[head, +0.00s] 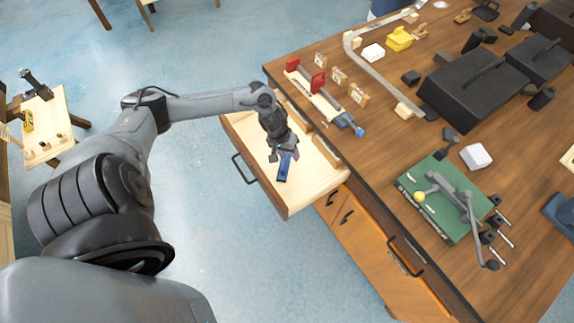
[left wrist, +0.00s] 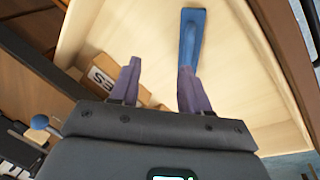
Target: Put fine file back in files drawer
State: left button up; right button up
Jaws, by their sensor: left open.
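An open pale-wood drawer (head: 307,191) juts from the workbench, and it fills much of the left wrist view (left wrist: 240,75). A blue, flat, elongated piece (head: 284,168) lies in it, apparently the fine file; it also shows in the left wrist view (left wrist: 190,38). My left gripper (head: 284,153) is over the drawer at one end of the blue piece. In the left wrist view its purple fingers (left wrist: 158,72) are apart with nothing between them. The right finger overlaps the near end of the blue piece; I cannot tell if they touch. My right gripper is not in view.
A wooden label block (left wrist: 103,72) with partly hidden letters stands along the drawer's side. Open floor lies left of the drawer.

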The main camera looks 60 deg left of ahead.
pick_arm(q)
jog(key=d+m+t, duration=0.4)
jog(key=d+m, duration=0.3)
jog(key=d, duration=1.4)
jog(key=s+d+r+m+g+y, duration=0.1)
jog(key=s+d+r+m+g, duration=0.1)
jog(key=s+r, duration=0.7)
jog(key=s+d, duration=0.1)
jog(key=s, duration=0.3)
jog(key=shift+s+r+m+g, duration=0.2)
jog(key=shift+m+g, duration=0.1)
jog(key=shift+g, duration=0.1)
notch_tip(320, 180, up, 20)
jog(key=p, duration=2)
notch_tip(320, 180, down, 51)
jog(key=b, duration=5)
jog(key=shift+b, duration=0.4)
